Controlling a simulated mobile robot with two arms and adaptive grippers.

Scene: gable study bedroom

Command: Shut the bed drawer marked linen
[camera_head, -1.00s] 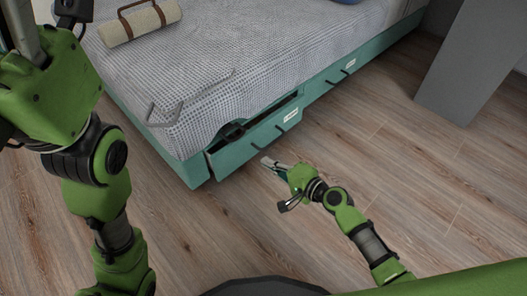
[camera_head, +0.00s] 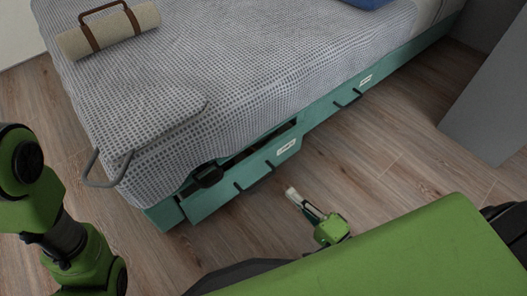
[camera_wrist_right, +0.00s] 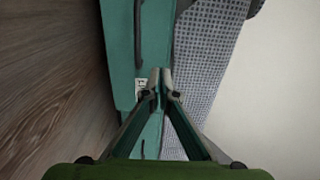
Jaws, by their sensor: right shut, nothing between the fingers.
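The teal bed drawer (camera_head: 232,192) at the near end of the bed stands partly open. A dark gap shows behind its front panel, with a dark object (camera_head: 208,176) in it. The panel has two dark handles and a white label (camera_head: 286,147), too small to read. My right gripper (camera_head: 292,194) is shut and empty, in front of the panel and apart from it. In the right wrist view its closed fingertips (camera_wrist_right: 161,76) show against a teal panel (camera_wrist_right: 152,50), beside a white label (camera_wrist_right: 139,87). Only my left arm shows at the left; its gripper is out of view.
A second teal drawer (camera_head: 340,100) with its own label lies further along the bed and looks flush. A grey blanket (camera_head: 250,70) overhangs the bed's edge. A beige roll (camera_head: 108,30) lies on top. A grey panel (camera_head: 490,110) stands at the right. The wooden floor between is clear.

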